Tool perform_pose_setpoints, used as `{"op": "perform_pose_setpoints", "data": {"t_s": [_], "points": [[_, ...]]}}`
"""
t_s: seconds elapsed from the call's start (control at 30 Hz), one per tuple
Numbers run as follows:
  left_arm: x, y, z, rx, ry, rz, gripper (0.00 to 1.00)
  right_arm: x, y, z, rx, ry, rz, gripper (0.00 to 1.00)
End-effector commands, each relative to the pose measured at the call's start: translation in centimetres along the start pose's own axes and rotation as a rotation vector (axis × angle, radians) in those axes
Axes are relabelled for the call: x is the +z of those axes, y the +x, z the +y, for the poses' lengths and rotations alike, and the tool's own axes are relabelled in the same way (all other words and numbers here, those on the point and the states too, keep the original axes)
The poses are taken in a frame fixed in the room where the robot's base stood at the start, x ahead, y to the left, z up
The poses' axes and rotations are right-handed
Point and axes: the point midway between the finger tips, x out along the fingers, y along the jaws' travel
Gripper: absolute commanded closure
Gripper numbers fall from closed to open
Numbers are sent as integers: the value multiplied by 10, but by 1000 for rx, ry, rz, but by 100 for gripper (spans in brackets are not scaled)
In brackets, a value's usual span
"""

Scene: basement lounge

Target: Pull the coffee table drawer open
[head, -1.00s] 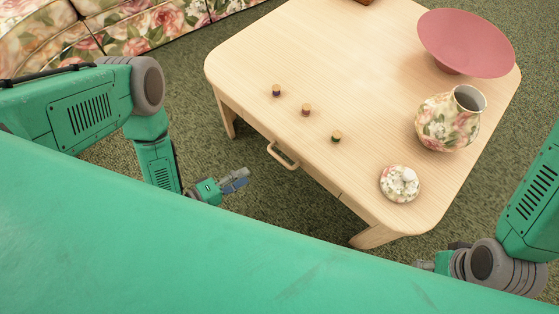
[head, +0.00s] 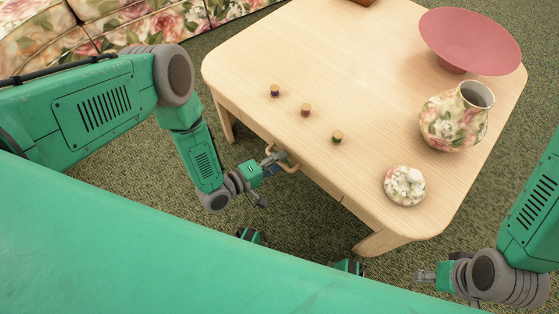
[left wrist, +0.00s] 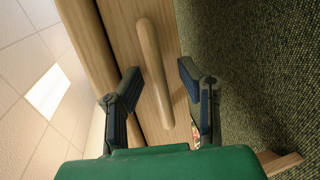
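The wooden coffee table (head: 350,90) has a drawer front (head: 325,187) in its near side, which looks flush with the frame. Its pale wooden bar handle (head: 291,168) is partly hidden by my left gripper (head: 276,161) in the head view. In the left wrist view the handle (left wrist: 152,60) runs between the two spread fingers of my left gripper (left wrist: 158,82), with gaps on both sides. My right gripper (head: 426,276) is low at the right, away from the table; its fingers are too small to read.
On the tabletop are several small corked pieces (head: 306,110), a floral pot (head: 455,120), its floral lid (head: 404,185) and a pink bowl (head: 468,42). A floral sofa (head: 110,25) stands at back left. Carpet (head: 310,225) is clear before the drawer.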

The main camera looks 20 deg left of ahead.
Motion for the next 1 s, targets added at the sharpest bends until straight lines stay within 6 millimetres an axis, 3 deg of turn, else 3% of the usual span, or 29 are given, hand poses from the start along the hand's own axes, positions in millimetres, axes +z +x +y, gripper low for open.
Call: {"op": "perform_pose_setpoints", "data": {"t_s": [0.13,0.23,0.67,1.0], "points": [[0,0,0,0,0,0,68,0,0,0,0,0,0,60],[0,0,0,0,0,0,100,0,0,0,0,0,0,60],[2,-12,-4,-6,-1,0,100,0,-3,0,0,0,0,60],[16,-77,-18,-12,-3,1,100,-1,-17,0,0,0,0,60]]}}
